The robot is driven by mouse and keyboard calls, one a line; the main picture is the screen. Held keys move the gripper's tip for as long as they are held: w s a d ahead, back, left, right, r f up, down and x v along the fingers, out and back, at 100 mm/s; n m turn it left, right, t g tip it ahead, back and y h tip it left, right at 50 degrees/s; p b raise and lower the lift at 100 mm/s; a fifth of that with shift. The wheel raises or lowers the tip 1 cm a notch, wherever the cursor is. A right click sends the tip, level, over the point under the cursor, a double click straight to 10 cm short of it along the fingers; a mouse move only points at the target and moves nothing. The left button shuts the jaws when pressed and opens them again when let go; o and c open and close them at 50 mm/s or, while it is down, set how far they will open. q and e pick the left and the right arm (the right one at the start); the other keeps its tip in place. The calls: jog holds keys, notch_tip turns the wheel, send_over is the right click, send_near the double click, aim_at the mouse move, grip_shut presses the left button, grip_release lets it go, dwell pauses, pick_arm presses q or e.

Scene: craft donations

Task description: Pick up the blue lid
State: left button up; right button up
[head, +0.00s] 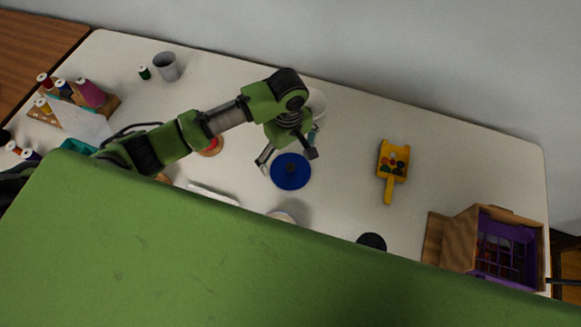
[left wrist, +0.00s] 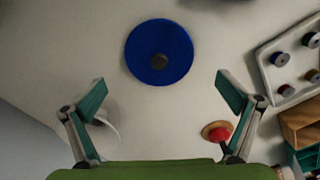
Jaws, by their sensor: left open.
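The blue lid (head: 290,171) is a round blue disc with a dark knob at its centre. It lies on the white table (head: 340,130) near the middle. In the left wrist view the lid (left wrist: 159,52) is ahead of my fingers and whole in sight. My left gripper (head: 285,158) is over the table beside the lid's upper edge in the head view. In the left wrist view its two fingers (left wrist: 160,95) are spread wide with nothing between them. I cannot tell its exact height above the lid. My right gripper is not in view.
A white bowl (head: 317,102) stands behind my left gripper. A yellow paddle-like holder (head: 393,163) is to the right, and a cardboard box with a purple crate (head: 465,238) is at far right. Thread spools (head: 91,92) and a grey cup (head: 166,66) are at left. A red-topped disc (left wrist: 217,132) is near one finger.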

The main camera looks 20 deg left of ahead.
aim_at(288, 166)
pick_arm(q)
jog(key=shift+f, duration=0.6)
notch_tip(288, 166, down, 4)
jog(key=shift+r+p, duration=0.2)
jog(key=shift+p, duration=0.25)
jog(key=shift+f, duration=0.5)
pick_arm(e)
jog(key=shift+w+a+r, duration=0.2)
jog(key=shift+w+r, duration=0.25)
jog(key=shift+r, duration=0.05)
pick_arm(q)
jog(key=c, duration=1.1)
jog(key=shift+s, duration=0.3)
jog(key=c, duration=0.3)
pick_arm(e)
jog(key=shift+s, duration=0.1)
